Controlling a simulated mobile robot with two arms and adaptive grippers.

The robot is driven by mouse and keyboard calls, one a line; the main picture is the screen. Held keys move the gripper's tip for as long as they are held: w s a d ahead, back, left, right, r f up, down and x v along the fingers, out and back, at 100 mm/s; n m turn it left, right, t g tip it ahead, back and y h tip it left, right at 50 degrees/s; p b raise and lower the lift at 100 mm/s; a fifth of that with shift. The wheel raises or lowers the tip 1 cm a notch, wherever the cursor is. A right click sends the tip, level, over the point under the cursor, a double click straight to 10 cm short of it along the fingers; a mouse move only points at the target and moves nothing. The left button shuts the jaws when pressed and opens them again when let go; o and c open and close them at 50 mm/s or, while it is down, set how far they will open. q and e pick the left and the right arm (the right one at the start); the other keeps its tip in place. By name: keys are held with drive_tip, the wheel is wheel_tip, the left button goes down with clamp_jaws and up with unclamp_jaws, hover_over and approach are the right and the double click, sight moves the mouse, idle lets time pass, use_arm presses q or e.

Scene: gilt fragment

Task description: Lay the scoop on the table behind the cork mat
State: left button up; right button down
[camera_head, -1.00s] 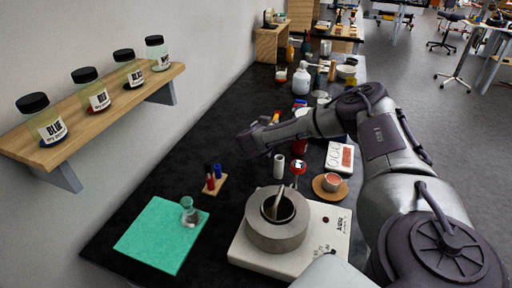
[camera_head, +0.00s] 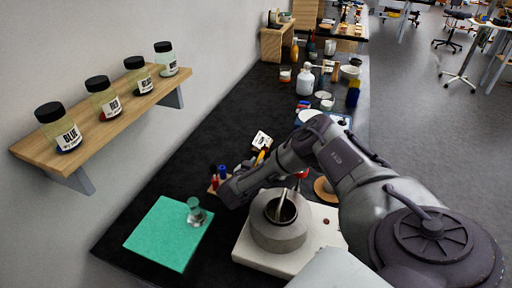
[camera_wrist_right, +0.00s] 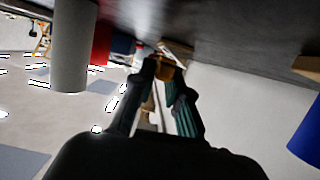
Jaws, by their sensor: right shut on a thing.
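The cork mat (camera_head: 323,190) lies right of the pot, mostly hidden behind my right forearm. My left gripper is not in view.
The grey pot (camera_head: 277,237) stands on a white hotplate (camera_head: 247,251) with a rod in it. A stoppered glass bottle (camera_head: 196,212) stands on the teal mat (camera_head: 160,240). Red and blue vials (camera_head: 221,171) are close to my right gripper. A shelf (camera_head: 95,132) holds several jars.

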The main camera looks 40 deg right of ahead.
drive_tip(key=shift+f, duration=0.1)
drive_tip(key=shift+s+a+f+b, duration=0.1)
drive_tip(key=shift+s+f+b, duration=0.1)
drive_tip(key=shift+f+b, duration=0.25)
